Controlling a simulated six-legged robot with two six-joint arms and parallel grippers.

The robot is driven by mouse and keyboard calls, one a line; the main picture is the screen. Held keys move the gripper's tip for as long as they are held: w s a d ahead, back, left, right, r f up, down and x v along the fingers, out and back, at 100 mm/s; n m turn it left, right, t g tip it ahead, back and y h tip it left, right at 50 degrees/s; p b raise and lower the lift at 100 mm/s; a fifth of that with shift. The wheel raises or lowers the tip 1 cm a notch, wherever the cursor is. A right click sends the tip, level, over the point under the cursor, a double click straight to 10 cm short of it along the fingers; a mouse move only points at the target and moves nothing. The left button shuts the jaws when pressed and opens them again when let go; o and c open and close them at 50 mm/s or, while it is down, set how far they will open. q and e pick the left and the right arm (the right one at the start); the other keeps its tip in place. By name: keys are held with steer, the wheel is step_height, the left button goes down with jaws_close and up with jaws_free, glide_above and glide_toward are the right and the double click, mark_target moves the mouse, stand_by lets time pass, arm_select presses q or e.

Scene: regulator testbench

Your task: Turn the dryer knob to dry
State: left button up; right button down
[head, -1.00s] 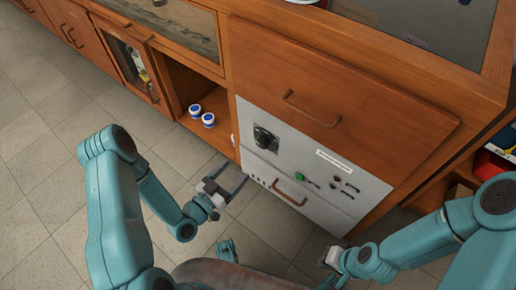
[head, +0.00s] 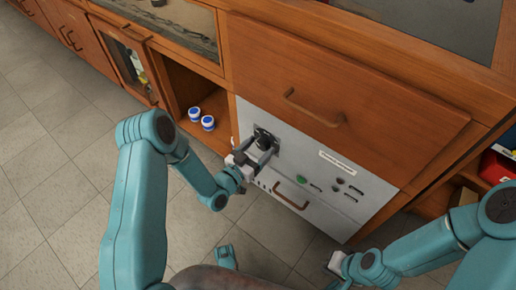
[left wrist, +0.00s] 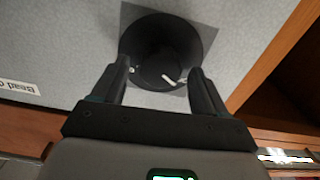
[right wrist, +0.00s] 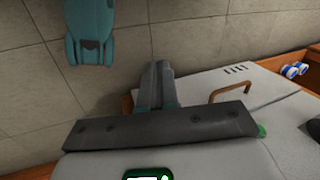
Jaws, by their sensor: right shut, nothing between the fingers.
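The dryer knob (head: 264,138) is black and round, on a dark square plate on the grey dryer panel (head: 325,184). In the left wrist view the knob (left wrist: 158,50) has a white pointer mark on its lower right part. My left gripper (head: 260,153) is open in front of the knob. In the left wrist view its two fingers (left wrist: 160,78) stand on either side of the knob's lower part; I cannot tell whether they touch it. My right gripper (right wrist: 160,68) is shut and empty, away from the knob, near the panel's lower right in the head view (head: 332,268).
A copper handle (head: 291,194), a green button (head: 301,180) and several small dark controls sit on the panel. A wooden drawer (head: 345,95) is above.

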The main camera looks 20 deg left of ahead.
arm_select(q)
steer(key=c, duration=0.9)
